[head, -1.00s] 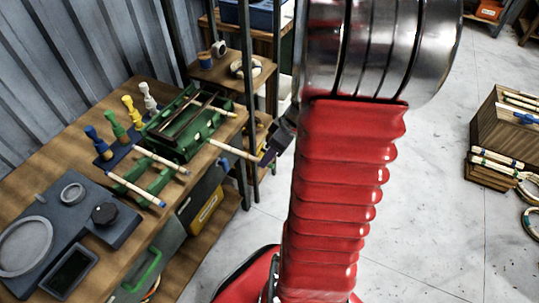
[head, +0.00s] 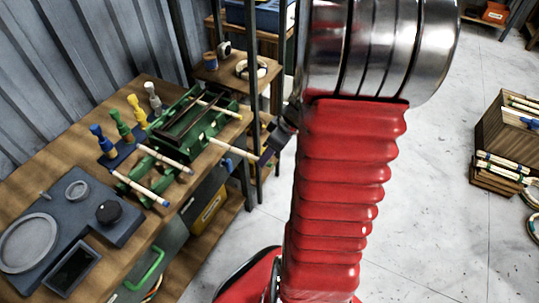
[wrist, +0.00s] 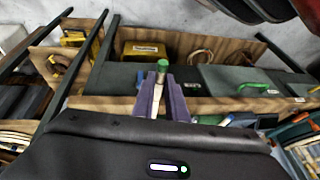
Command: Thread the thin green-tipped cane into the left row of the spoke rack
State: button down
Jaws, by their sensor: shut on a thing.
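My gripper (head: 268,153) is at the bench's right edge, its purple fingers shut on a thin pale cane (head: 232,148). The cane points left toward the green rack (head: 170,146) on the bench; I cannot tell whether its far end touches or enters the rack. In the wrist view, the cane (wrist: 157,92) lies between the purple fingers (wrist: 160,98), its green tip (wrist: 162,65) just beyond them. Other pale canes lie across the rack's near part, some with blue ends. The rack's separate rows are too small to tell apart.
A stand with blue, green, yellow and white pegs (head: 122,130) is left of the rack. A dark grey fixture (head: 95,215) lies at the bench's near left. Dark posts (head: 252,90) rise close behind the gripper.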

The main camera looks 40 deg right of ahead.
aim_at(222, 143)
jog(key=shift+w+a, duration=0.25)
jog(key=shift+w, duration=0.45)
jog(key=shift+w+a, duration=0.25)
jog(key=shift+w, duration=0.4)
jog(key=shift+w+a, duration=0.35)
jog(key=shift+w, duration=0.6)
jog(key=shift+w+a, duration=0.3)
jog(key=shift+w, duration=0.6)
jog(key=shift+w, duration=0.15)
jog(key=shift+w+a, duration=0.35)
jog(key=shift+w, duration=0.55)
jog(key=shift+w+a, duration=0.35)
jog(key=shift+w, duration=0.5)
jog(key=shift+w, duration=0.15)
jog(key=shift+w+a, duration=0.35)
jog(key=shift+w, duration=0.55)
jog(key=shift+w+a, duration=0.3)
jog(key=shift+w, duration=0.55)
jog(key=shift+w+a, duration=0.25)
jog(key=shift+w, duration=0.45)
jog(key=shift+w+a, duration=0.25)
jog(key=shift+w, duration=0.4)
jog(key=shift+w+a, duration=0.25)
jog(key=shift+w, duration=0.45)
